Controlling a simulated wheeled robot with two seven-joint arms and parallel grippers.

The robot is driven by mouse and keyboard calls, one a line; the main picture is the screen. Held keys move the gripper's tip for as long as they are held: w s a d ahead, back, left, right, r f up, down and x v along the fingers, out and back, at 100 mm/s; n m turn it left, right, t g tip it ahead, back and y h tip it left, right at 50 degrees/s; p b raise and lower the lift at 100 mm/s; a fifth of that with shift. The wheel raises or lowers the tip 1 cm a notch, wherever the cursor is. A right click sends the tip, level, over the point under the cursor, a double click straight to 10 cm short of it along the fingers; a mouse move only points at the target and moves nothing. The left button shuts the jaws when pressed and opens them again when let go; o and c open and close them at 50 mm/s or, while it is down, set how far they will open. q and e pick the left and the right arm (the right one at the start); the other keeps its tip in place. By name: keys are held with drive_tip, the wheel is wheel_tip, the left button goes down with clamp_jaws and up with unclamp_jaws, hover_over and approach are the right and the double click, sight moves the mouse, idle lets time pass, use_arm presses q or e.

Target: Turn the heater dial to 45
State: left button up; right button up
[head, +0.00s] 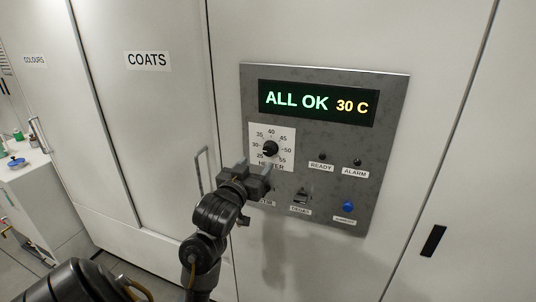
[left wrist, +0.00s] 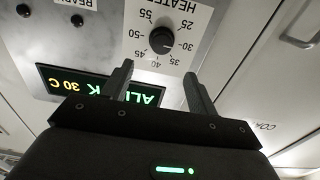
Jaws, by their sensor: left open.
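The heater dial (head: 270,148) is a black round knob on a white scale plate marked from 25 to 55, on a grey control panel (head: 390,130). The panel's display (head: 318,103) reads ALL OK and 30 C. In the left wrist view the dial (left wrist: 162,40) shows upside down, beyond the fingertips. My left gripper (head: 262,170) is just below the dial in the head view, apart from it as far as I can tell. In the left wrist view my left gripper (left wrist: 158,72) is open with nothing between its fingers. My right gripper is not in view.
READY (head: 321,157) and ALARM (head: 357,162) lamps sit right of the dial. A switch (head: 301,196) and a blue button (head: 348,207) are below. A cabinet handle (head: 201,170) stands left of the panel. A side counter (head: 25,165) holds small items.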

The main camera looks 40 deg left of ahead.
sight(268, 150)
use_arm(q)
drive_tip(key=b+x, duration=0.7)
drive_tip(key=x, duration=0.3)
drive_tip(key=shift+w+a+f, duration=0.1)
drive_tip(key=shift+f, duration=0.05)
